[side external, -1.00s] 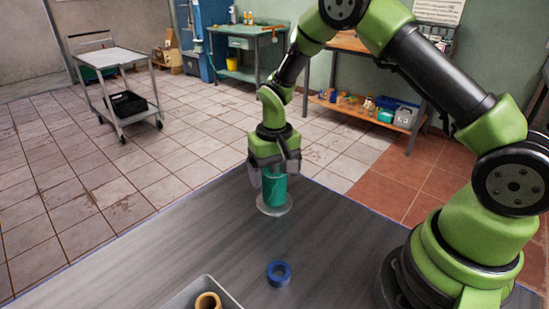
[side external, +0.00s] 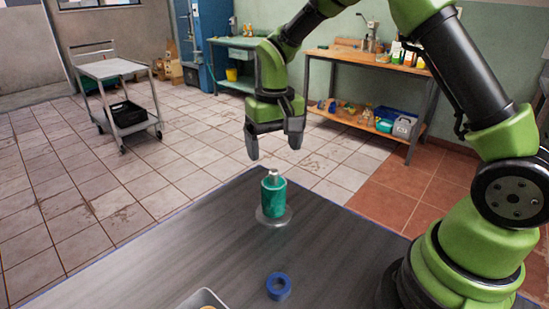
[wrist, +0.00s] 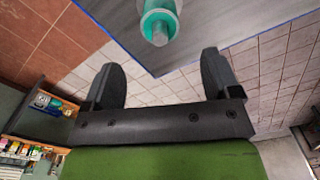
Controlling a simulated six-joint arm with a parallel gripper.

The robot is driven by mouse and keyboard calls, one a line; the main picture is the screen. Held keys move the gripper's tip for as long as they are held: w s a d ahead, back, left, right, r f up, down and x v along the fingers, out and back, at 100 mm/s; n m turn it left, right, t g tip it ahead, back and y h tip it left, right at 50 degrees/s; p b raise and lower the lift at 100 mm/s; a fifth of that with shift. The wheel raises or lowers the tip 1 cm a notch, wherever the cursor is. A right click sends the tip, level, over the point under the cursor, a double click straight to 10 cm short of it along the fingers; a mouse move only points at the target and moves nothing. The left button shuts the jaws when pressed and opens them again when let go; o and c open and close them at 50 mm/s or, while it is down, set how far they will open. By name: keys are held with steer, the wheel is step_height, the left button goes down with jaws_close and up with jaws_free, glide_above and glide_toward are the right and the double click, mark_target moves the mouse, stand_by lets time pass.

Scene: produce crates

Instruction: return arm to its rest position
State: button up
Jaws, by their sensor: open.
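My gripper (side external: 274,142) is open and empty, raised above the far corner of the table. Its two fingers also show spread apart in the wrist view (wrist: 163,82). Below it, a green cylinder with a pale pin on top (side external: 273,196) stands upright on a round, clear-looking base (side external: 274,219) on the table. The green cylinder also shows at the top of the wrist view (wrist: 160,22), beyond the fingertips and apart from them.
A blue ring (side external: 279,287) lies on the dark table (side external: 190,250) near the front. A grey tray (side external: 204,297) is cut off at the bottom edge. A cart (side external: 112,69) and workbenches stand away on the tiled floor. The air around my gripper is clear.

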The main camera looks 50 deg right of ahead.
steer(key=s+a+r+t, duration=0.15)
steer(key=s+r, duration=0.25)
steer(key=r, duration=0.4)
steer(key=s+a+r+t+y, duration=0.1)
steer(key=s+r+t, duration=0.1)
steer(key=s, duration=0.6)
steer(key=s+a+r+t+y, duration=0.1)
steer(key=s+r+t, duration=0.2)
steer(key=s+r, duration=0.2)
steer(key=s, duration=0.3)
steer(key=shift+s+a+n, duration=0.25)
steer(key=shift+a+n, duration=0.05)
